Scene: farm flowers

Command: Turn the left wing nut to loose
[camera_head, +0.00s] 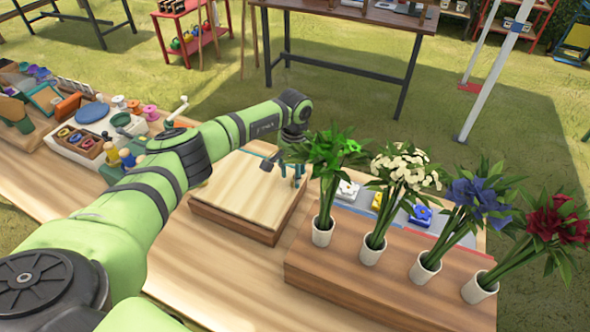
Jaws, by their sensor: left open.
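A pale wooden board (235,195) lies on the wooden table. My left arm reaches in from the left, over the board. My left gripper (289,175) points down at the board's far right corner and is open. A small dark grey piece (267,163) shows just left of the fingers; I cannot tell whether it is a wing nut or part of the gripper. No wing nut can be made out clearly. My right gripper is not in view.
Several white pots with flowers, the nearest with green leaves (322,232), stand on a raised wooden block (330,275) right of the board. Small white, yellow and blue items lie behind them. A tray with a blue disc (91,112) and small parts stands at the left.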

